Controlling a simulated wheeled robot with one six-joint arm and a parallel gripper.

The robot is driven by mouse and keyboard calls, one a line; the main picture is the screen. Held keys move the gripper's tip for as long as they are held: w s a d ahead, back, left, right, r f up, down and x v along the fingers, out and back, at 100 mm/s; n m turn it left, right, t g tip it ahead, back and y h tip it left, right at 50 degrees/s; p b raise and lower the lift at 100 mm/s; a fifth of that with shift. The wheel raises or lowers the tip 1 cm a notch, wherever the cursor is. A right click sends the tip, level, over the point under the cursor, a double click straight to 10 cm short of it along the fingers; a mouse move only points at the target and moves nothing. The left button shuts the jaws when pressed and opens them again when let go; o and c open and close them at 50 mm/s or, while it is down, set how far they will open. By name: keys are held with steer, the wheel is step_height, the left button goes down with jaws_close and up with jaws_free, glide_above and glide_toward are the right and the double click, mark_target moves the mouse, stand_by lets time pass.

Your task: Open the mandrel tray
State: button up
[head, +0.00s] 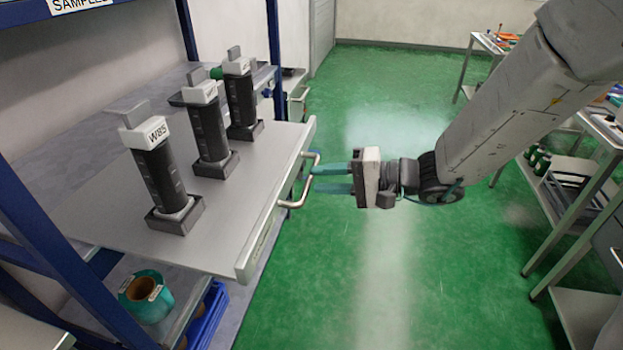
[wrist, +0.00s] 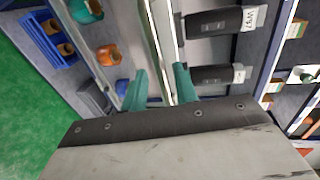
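The mandrel tray (head: 235,205) is a grey flat tray in the blue rack, and its front edge juts out past the rack's posts. Several dark mandrels stand upright on it, one labelled W85 (head: 160,170). A pale bar handle (head: 287,204) is on its front face. My gripper (head: 314,178) is at the handle from the floor side, its two teal fingers apart and pointing at the tray. In the wrist view, the fingers (wrist: 160,76) are spread, with pale bars of the tray front and handle between them. I cannot tell whether they touch the handle.
Below the tray are a teal roll (head: 146,297) and a blue crate (head: 210,318). A grey bench with shelves (head: 575,190) stands at the right, and a cart (head: 488,45) stands farther back. The green floor between is clear.

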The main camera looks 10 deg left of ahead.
steer(key=shift+v, duration=2.2)
steer(key=s+d+n+g+h, duration=0.1)
steer(key=s+d+g+h, duration=0.55)
steer(key=s, duration=0.75)
steer(key=s+d+r+t+h, duration=0.2)
steer(key=d+h, duration=0.1)
steer(key=d, duration=0.3)
steer(key=s+d+r+t+h, duration=0.2)
steer(key=s+d+r+h, duration=0.1)
steer(key=d, duration=0.3)
steer(key=s+d+r+t+h, duration=0.2)
steer(key=s+d+h, duration=0.1)
steer(key=d, duration=0.4)
steer(key=shift+r, duration=0.3)
steer(key=shift+s, duration=0.1)
